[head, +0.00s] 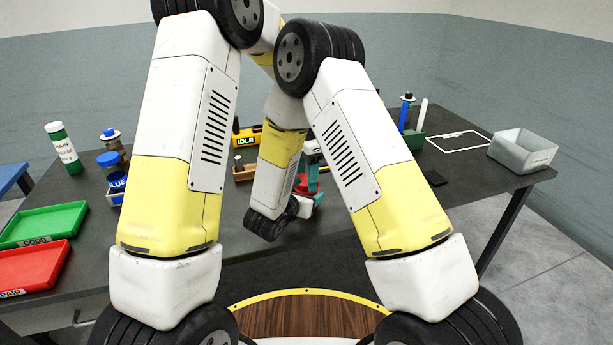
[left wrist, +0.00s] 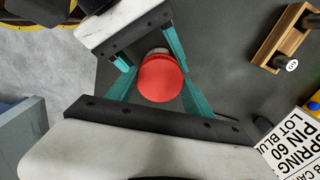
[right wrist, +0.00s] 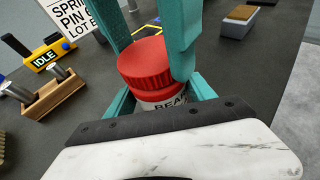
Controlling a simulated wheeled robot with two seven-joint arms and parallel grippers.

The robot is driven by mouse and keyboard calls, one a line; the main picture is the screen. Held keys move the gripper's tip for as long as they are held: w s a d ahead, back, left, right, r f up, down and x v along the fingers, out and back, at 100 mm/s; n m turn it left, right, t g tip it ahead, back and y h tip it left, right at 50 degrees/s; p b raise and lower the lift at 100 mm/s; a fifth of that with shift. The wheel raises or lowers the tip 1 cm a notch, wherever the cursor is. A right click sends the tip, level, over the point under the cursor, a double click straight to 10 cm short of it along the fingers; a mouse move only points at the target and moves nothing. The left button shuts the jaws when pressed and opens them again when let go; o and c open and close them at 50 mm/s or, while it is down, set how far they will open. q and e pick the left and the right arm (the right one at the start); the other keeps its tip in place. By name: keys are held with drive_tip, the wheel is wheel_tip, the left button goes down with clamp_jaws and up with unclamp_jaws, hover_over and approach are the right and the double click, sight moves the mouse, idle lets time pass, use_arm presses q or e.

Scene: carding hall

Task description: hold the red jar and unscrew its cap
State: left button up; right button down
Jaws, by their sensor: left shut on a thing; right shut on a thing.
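The red jar (right wrist: 157,99) stands upright with a white label, partly readable as "BEA". Its ribbed red cap (right wrist: 146,62) is on top; I cannot tell how loose it is. It also shows from above in the left wrist view (left wrist: 161,79). My left gripper (head: 313,172) is shut on the cap, its teal fingers coming from above on both sides. My right gripper (right wrist: 160,98) is shut on the jar's body, lower down. In the head view my arms hide most of the jar.
A wooden block with pegs (right wrist: 55,97) and a yellow IDLE box (right wrist: 50,57) stand near the jar. Green (head: 42,224) and red (head: 33,266) trays lie at the left of the table, a grey bin (head: 522,152) at the right. The table's front right is mostly clear.

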use_arm(q)
drive_tip(key=o, duration=1.6)
drive_tip(key=shift+c, duration=0.2)
